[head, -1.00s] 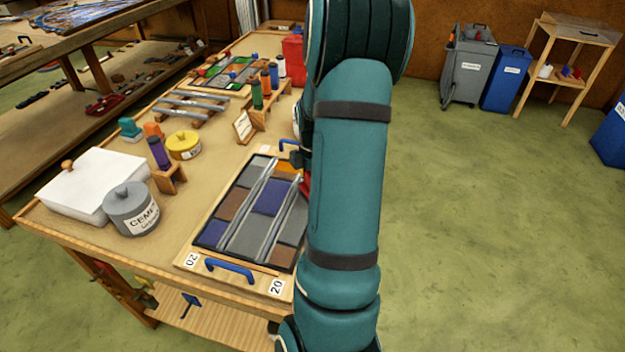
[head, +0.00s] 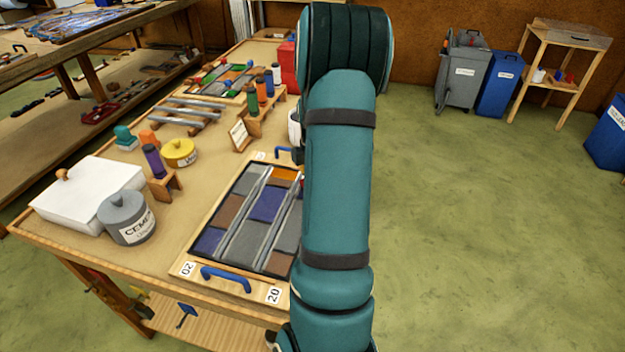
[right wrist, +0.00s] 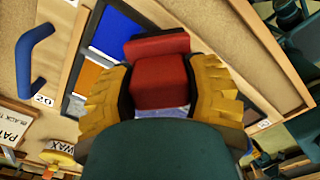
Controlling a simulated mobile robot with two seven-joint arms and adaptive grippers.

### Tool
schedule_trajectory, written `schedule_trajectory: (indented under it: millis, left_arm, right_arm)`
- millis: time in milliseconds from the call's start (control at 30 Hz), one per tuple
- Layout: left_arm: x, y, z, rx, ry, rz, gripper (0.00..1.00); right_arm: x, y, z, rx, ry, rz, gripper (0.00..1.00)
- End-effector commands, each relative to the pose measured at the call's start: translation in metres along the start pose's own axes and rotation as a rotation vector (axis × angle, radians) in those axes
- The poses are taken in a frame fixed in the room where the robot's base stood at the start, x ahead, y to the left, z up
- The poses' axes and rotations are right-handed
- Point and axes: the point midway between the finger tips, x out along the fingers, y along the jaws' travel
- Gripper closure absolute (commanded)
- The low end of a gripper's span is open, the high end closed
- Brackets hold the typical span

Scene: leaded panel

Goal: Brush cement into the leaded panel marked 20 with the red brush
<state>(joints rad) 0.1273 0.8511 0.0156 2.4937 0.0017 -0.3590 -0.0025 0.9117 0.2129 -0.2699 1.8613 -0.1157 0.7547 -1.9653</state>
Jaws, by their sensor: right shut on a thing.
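The leaded panel marked 20 (head: 237,222) lies flat in a wooden tray with blue handles on the bench. Its panes are grey, brown, blue and orange, with pale lead strips between. My right arm covers its right side in the head view. My right gripper (right wrist: 161,72) has yellow fingers shut on the red brush (right wrist: 160,84), over the orange and blue end of the panel in the right wrist view. Whether the bristles touch the panel is hidden. My left gripper is not in view.
A white box (head: 85,190), a purple bottle on a wooden stand (head: 153,160) and a yellow tin (head: 180,153) stand left of the panel. A small sign (head: 239,135) and a bottle rack (head: 262,118) are behind it.

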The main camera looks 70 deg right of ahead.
Motion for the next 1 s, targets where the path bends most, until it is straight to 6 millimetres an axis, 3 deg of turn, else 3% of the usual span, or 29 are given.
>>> schedule_trajectory:
  millis: [467, 1000]
  left_arm:
    - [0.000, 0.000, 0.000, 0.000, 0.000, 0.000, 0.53]
    - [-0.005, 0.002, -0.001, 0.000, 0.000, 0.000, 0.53]
  right_arm:
    - [0.000, 0.006, 0.005, 0.000, 0.001, 0.000, 0.77]
    - [0.000, 0.027, -0.016, -0.001, 0.000, 0.000, 0.77]
